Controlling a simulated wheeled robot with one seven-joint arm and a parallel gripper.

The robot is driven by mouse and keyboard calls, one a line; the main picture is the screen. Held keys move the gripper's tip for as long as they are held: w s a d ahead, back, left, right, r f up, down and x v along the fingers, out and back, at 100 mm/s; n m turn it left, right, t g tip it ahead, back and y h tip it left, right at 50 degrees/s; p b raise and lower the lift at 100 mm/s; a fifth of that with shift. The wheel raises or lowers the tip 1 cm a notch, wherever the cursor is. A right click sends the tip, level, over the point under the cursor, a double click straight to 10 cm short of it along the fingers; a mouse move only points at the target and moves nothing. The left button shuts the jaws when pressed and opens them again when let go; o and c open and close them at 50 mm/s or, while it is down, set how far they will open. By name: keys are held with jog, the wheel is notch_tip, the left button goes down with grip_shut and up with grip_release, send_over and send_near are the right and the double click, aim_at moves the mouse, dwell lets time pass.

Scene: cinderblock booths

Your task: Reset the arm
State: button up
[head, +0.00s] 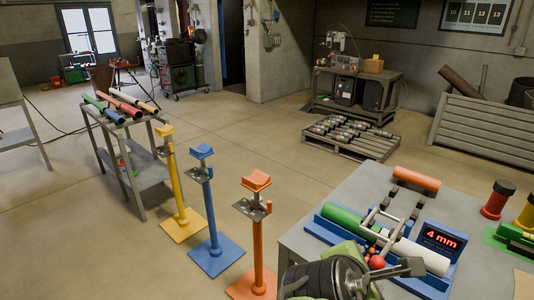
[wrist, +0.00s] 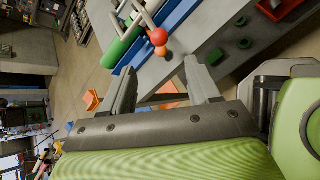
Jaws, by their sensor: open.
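My gripper (head: 382,272) is open, with nothing between its fingers, low over the near edge of the grey table (head: 305,240). In the wrist view its two fingers (wrist: 160,82) stand apart. Just beyond it is a blue cradle (head: 325,228) holding a green tube (head: 342,218) and a white tube (head: 421,256). A hinged metal arm frame (head: 388,217) stands over the cradle, with an orange roller (head: 416,180) at its raised end. A red ball knob (head: 377,262) sits close beyond my fingers; it also shows in the wrist view (wrist: 158,36). A display (head: 441,240) reads "4 mm".
Red (head: 495,200) and yellow (head: 526,212) pieces stand at the table's right. Yellow (head: 175,190), blue (head: 208,205) and orange (head: 260,235) posts stand on the floor to the left. A trolley (head: 150,172) carries coloured tubes. A pallet (head: 350,138) lies behind; the floor between is clear.

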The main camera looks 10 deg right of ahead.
jog(key=s+a+r+m+y+p, duration=0.2)
jog(key=s+a+m+y+p, duration=0.4)
jog(key=m, duration=1.2)
jog(key=s+a+y, duration=0.1)
jog(key=s+y, duration=0.1)
jog(key=shift+s+a+r+g, duration=0.2)
jog(key=shift+s+r+g, duration=0.1)
jog(key=shift+s, duration=0.1)
